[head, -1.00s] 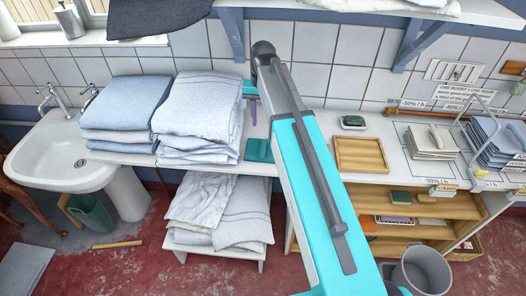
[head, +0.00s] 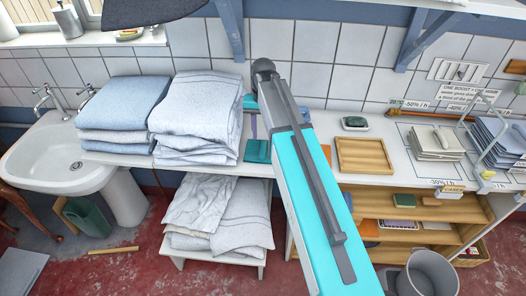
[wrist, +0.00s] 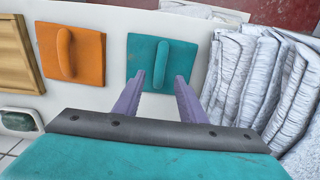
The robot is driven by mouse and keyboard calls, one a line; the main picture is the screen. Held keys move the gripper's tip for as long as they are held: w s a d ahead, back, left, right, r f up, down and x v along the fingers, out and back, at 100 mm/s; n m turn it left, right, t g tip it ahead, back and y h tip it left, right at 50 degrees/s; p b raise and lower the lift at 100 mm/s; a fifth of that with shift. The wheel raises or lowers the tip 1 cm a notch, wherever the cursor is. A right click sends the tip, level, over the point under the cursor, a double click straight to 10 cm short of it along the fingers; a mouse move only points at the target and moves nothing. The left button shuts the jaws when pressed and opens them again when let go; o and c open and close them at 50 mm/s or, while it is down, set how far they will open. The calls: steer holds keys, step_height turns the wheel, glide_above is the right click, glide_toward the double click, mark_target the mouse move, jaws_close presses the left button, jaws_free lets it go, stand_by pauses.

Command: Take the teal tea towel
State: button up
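The teal tea towel (head: 257,151) lies folded flat on the counter, just right of the tall white towel stack. In the wrist view the teal towel (wrist: 150,48) has a raised ridge down its middle. My gripper (wrist: 160,77) is open and empty. Its two purple fingers point at the towel's near edge, one on each side of the ridge's line. I cannot tell the gap between the fingertips and the cloth. In the head view my arm hides most of the gripper.
An orange towel (wrist: 88,57) with a similar ridge lies left of the teal one in the wrist view. The white towel stack (wrist: 235,75) stands close on the right. A wooden tray (head: 363,155) and a soap dish (head: 355,123) are also on the counter.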

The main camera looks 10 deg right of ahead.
mark_target(263, 146)
steer(key=shift+f, duration=0.15)
steer(key=shift+w+f+b, duration=0.1)
steer(key=shift+f+b, duration=1.85)
steer(key=shift+f, duration=0.5)
steer(key=shift+c, duration=0.3)
jaws_close()
